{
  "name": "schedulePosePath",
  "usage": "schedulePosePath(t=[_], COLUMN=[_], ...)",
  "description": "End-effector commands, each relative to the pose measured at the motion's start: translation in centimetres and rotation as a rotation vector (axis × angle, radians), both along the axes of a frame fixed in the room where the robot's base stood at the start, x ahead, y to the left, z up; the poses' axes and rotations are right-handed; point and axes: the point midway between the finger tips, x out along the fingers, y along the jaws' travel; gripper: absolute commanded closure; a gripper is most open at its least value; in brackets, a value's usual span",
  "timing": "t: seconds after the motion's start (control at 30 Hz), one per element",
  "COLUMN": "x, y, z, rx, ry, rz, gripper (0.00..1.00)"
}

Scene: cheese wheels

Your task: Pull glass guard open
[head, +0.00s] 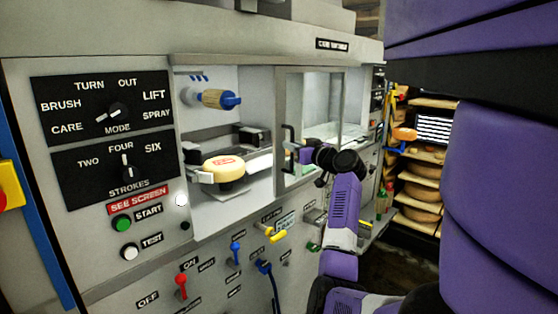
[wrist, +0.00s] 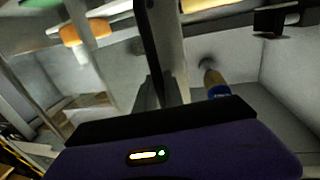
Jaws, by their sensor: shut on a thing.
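The glass guard is a clear pane in a pale grey metal frame (head: 280,108) in front of the machine's recess in the head view. Its black handle (head: 288,136) stands upright on the left side of that frame. My gripper (head: 297,155) is at the handle's lower part and shut on it. In the wrist view the dark handle bar (wrist: 150,35) runs down between my fingers (wrist: 155,90), beside the grey frame edge (wrist: 172,45). The fingertips are partly hidden and dim there. The left part of the recess stands uncovered.
A cheese wheel (head: 224,169) sits in the uncovered recess, below a blue-ended wooden roller (head: 219,98). Knobs and levers, including a yellow lever (head: 270,232), stick out below my gripper. Shelves of cheese (head: 420,193) stand at the right.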

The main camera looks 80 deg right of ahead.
Motion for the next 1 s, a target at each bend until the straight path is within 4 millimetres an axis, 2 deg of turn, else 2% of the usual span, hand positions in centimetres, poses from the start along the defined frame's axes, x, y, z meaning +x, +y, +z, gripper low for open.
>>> schedulePosePath(t=[0.2,0.57,0.6,0.7,1.0], x=[-0.9,-1.0,-1.0,-0.9,-0.9], y=[-1.5,-1.6,-1.6,-1.6,-1.5], z=[0.0,0.0,0.0,0.0,0.0], rx=[-0.001,0.001,0.001,0.001,0.001], ry=[-0.001,0.001,0.001,0.001,0.001], rz=[-0.003,-0.002,-0.002,-0.001,0.0], gripper=[1.0,1.0,0.85,0.66,0.66])
